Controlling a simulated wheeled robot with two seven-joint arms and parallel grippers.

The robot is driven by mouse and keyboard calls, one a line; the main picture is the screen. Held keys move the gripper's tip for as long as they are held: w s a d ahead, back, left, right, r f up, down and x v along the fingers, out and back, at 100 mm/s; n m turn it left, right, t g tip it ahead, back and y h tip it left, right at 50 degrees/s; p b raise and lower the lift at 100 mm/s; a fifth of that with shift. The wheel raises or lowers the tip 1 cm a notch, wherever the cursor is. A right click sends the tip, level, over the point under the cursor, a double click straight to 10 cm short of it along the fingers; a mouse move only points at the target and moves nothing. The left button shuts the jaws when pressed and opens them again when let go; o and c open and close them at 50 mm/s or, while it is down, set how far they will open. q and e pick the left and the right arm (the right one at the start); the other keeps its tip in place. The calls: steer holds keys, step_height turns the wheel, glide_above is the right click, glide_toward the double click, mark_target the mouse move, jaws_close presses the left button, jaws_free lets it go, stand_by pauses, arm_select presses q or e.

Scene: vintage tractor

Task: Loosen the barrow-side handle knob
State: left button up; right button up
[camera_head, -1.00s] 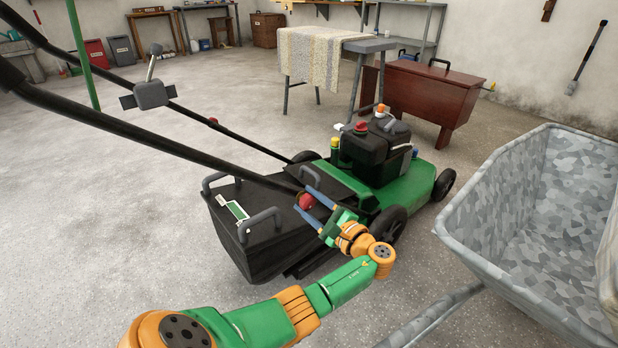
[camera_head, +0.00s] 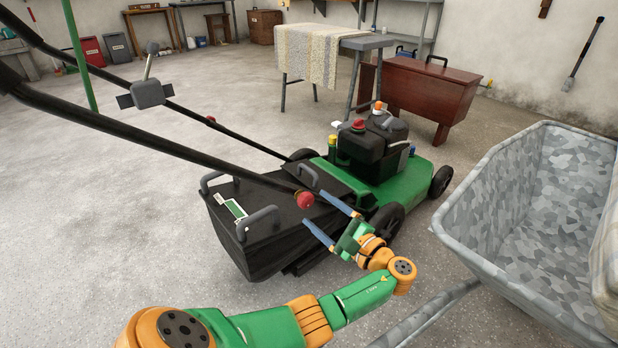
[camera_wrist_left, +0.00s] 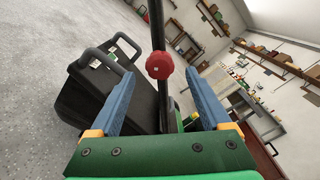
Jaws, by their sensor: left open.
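The barrow-side handle knob (camera_head: 305,200) is red and sits on the mower's near handle bar (camera_head: 150,138), on the side towards the wheelbarrow. It also shows in the left wrist view (camera_wrist_left: 160,66), beyond and between the fingertips, apart from both. My left gripper (camera_head: 322,218) is open with blue fingers and stands just right of and below the knob in the head view. It also shows in the left wrist view (camera_wrist_left: 158,85), its jaws empty. The second red knob (camera_head: 211,120) is on the far handle bar. My right gripper is not in view.
The black grass bag (camera_head: 255,235) lies under the handle, left of the gripper. The green mower deck (camera_head: 415,182) is behind. A grey wheelbarrow (camera_head: 500,270) stands at right. Open floor (camera_head: 120,240) lies to the left.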

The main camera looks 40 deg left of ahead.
mark_target(310, 204)
arm_select(q)
steer(key=shift+s+d, duration=0.1)
steer(key=shift+d, duration=0.85)
steer(key=a+m+b, duration=0.1)
steer(key=m, duration=0.2)
steer(key=a+m+b, duration=0.1)
steer(key=a+m, duration=0.1)
steer(key=m, duration=0.1)
steer(key=a+m+b, duration=0.2)
steer(key=m, duration=0.2)
steer(key=shift+f, duration=0.2)
steer(key=shift+w+a, duration=0.2)
steer(key=shift+a, duration=0.1)
jaws_close()
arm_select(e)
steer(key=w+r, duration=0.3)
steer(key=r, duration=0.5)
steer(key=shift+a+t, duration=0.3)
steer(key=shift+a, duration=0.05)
